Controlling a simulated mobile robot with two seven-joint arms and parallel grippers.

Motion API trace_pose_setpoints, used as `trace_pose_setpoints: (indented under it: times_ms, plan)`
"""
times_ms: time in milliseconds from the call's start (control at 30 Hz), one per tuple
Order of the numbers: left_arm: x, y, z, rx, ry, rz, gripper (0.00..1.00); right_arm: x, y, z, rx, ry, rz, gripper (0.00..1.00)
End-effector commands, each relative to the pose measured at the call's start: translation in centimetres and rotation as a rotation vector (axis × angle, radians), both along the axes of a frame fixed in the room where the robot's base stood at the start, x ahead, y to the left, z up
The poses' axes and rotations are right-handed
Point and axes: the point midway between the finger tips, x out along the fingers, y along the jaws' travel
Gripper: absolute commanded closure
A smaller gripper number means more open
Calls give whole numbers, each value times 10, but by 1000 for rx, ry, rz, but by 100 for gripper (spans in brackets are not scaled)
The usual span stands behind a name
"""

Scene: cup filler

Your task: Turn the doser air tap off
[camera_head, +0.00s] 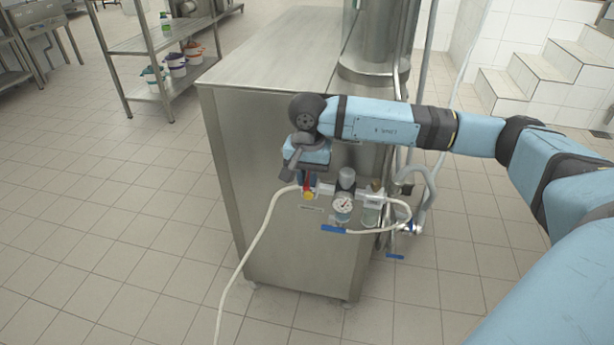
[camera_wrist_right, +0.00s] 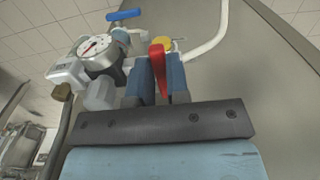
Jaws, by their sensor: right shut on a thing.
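The doser air tap has a red lever (camera_head: 307,182) and a yellow part (camera_head: 308,196) below it, on the side of the steel cabinet. In the right wrist view the red lever (camera_wrist_right: 157,62) stands between the two blue fingers of my right gripper (camera_wrist_right: 160,72). My right gripper (camera_head: 306,178) is shut on the lever. The fingers hide part of the tap body and the lower lever. The yellow part also shows in the wrist view (camera_wrist_right: 164,44), just beyond the fingertips. My left gripper is not in view.
A pressure gauge (camera_head: 343,207) and filter bowl are beside the tap. A blue lever (camera_head: 334,229) sits below. A white hose (camera_head: 258,238) hangs down from the tap area. The steel cabinet (camera_head: 270,130) stands close to the gripper. Open floor lies to the left.

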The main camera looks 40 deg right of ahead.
Motion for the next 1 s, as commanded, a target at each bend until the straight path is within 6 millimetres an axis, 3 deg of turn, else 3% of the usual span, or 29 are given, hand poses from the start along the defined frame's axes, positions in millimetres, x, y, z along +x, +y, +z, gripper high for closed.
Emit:
trace_pose_setpoints:
  times_ms: [267,300,400,767,1000]
  plan:
    - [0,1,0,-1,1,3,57,0,0,1,-1,-1,3,100]
    - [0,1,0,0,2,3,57,0,0,1,-1,-1,3,79]
    - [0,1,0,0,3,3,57,0,0,1,-1,-1,2,58]
    - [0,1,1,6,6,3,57,0,0,7,0,-1,1,58]
    - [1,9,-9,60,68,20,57,1,0,53,0,-4,1,58]
